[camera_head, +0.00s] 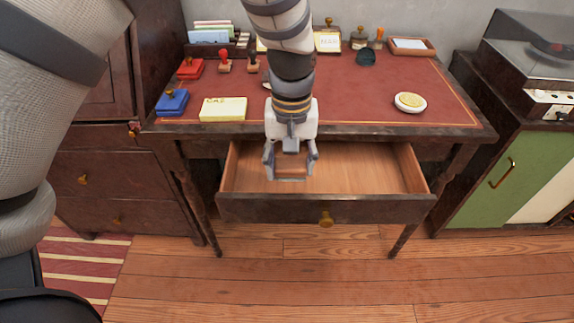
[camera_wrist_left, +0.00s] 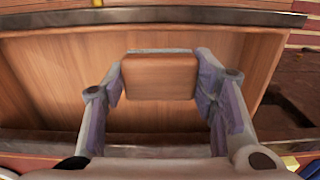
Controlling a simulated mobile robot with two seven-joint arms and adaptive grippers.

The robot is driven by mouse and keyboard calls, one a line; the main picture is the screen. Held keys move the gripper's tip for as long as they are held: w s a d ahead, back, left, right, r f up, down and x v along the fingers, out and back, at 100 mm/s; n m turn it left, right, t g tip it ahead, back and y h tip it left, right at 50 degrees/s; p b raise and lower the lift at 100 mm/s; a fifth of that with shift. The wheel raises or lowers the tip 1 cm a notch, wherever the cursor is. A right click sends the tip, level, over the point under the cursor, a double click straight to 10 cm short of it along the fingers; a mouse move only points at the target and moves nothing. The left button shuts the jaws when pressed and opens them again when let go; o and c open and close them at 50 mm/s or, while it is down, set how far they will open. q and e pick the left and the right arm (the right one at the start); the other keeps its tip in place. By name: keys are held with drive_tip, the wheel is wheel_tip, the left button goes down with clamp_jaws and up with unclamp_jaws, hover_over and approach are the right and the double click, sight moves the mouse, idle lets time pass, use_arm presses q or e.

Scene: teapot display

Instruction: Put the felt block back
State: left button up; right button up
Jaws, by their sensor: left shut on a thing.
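The felt block (camera_wrist_left: 160,76) is a brown wooden block with a grey edge, held between the fingers of my left gripper (camera_wrist_left: 161,88) in the left wrist view. The drawer's bare wooden floor is visible around the gripper. I cannot tell how high the block is above that floor. My right gripper is not in view.
The red-topped desk (camera_head: 340,108) carries a blue stamp pad (camera_head: 172,102), a red pad (camera_head: 190,68), a yellow notepad (camera_head: 223,109), and a white dish (camera_head: 410,102). Several stamps stand toward the back. A green cabinet (camera_head: 500,180) stands at right. The drawer's right side is clear.

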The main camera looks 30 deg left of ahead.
use_arm(q)
hover_over(279, 187)
wheel_tip(279, 187, down, 5)
drive_tip(key=shift+s+d+f+b, duration=0.1)
drive_tip(key=shift+d+f+b, duration=0.1)
drive_tip(key=shift+b, duration=0.25)
drive_tip(key=f, duration=0.3)
drive_tip(key=shift+a, duration=0.3)
drive_tip(key=shift+f, duration=0.2)
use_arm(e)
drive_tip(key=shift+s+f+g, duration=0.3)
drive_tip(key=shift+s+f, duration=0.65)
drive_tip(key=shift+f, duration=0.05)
use_arm(q)
drive_tip(key=shift+f, duration=0.1)
drive_tip(key=shift+f+b, duration=0.15)
drive_tip(key=shift+b, duration=0.15)
drive_tip(key=o, duration=1.1)
